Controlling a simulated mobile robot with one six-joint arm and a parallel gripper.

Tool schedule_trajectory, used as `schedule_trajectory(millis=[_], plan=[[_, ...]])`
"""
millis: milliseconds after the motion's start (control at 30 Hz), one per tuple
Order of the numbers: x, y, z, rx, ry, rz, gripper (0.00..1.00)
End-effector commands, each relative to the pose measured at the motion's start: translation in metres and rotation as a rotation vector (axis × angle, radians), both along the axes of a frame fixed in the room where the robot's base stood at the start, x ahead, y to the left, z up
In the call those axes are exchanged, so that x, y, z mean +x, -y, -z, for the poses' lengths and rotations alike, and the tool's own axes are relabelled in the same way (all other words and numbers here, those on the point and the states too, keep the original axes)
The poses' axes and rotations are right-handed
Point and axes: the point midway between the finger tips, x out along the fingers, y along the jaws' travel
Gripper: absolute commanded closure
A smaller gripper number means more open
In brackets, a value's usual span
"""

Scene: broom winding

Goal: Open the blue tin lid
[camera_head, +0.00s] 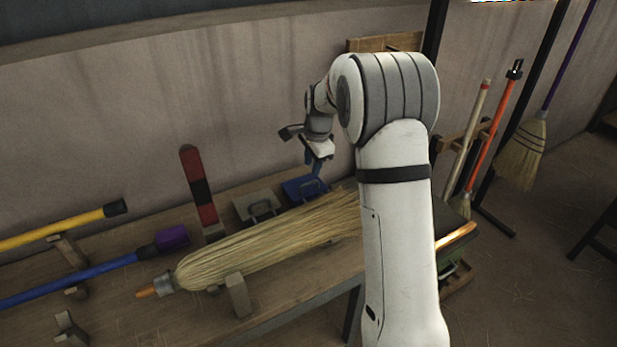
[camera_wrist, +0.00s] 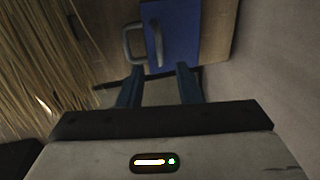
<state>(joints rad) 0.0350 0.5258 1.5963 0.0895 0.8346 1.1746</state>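The blue tin (camera_head: 303,188) stands on the workbench near the wall, behind the straw broom head. In the wrist view its flat blue lid (camera_wrist: 178,30) shows at the top, with a grey loop handle (camera_wrist: 133,44) at its left part. The lid looks closed. My gripper (camera_head: 316,166) is above the tin in the head view. In the wrist view the two blue fingers (camera_wrist: 158,82) are apart with nothing between them, just short of the lid's near edge. Whether the fingertips touch anything cannot be told.
A grey tin with a handle (camera_head: 258,206) stands left of the blue tin. The large straw broom head (camera_head: 275,235) lies across the bench in front of both. A red and black upright piece (camera_head: 198,190) stands further left. The wall (camera_head: 110,120) is close behind.

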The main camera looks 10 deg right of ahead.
Motion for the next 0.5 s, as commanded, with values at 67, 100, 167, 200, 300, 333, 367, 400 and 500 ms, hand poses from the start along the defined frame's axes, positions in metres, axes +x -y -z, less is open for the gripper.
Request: schedule_trajectory(millis=[67, 100, 167, 200, 300, 333, 367, 400, 500], plan=[[0.001, -0.001, 0.014, 0.000, -0.004, -0.001, 0.68], [0.003, -0.002, 0.020, 0.000, -0.004, -0.002, 0.68], [0.004, -0.002, 0.030, 0.000, -0.004, -0.002, 0.68], [0.005, -0.003, 0.036, 0.000, -0.004, -0.003, 0.68], [0.008, -0.004, 0.049, 0.000, -0.003, -0.004, 0.68], [0.009, -0.004, 0.052, 0.000, -0.003, -0.004, 0.68], [0.009, -0.005, 0.055, 0.000, -0.003, -0.004, 0.68], [0.010, -0.005, 0.058, 0.001, -0.002, -0.004, 0.68], [0.011, -0.005, 0.062, 0.000, -0.001, -0.005, 0.68]])
